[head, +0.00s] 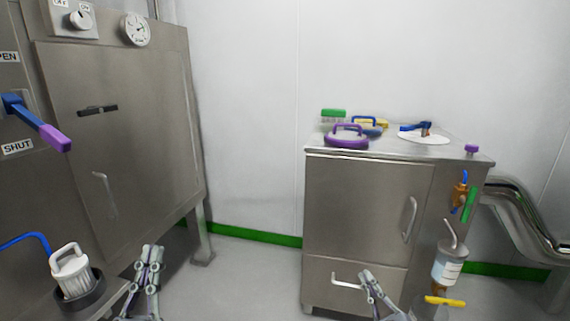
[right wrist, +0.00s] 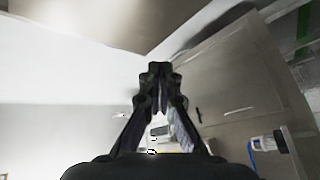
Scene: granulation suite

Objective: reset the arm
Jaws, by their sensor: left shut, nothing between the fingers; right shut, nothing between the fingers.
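My left gripper (head: 151,254) is in the lower left of the head view, pointing up, its fingers together and empty. It is to the right of a white-capped canister and in front of the large steel cabinet. My right gripper (head: 368,278) is at the bottom of the head view, in front of the lower drawer of the small steel cabinet. Its fingers are shut with nothing between them. The right wrist view shows the same dark fingers (right wrist: 160,88) meeting at the tips. Neither gripper visibly touches anything.
The large steel cabinet (head: 140,130) has a blue and purple lever (head: 40,125). The white-capped canister (head: 72,268) stands at lower left. The small steel cabinet (head: 365,205) carries a purple-handled lid (head: 347,140); a labelled bottle (head: 447,266) is on its right. Open floor (head: 250,270) lies between the cabinets.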

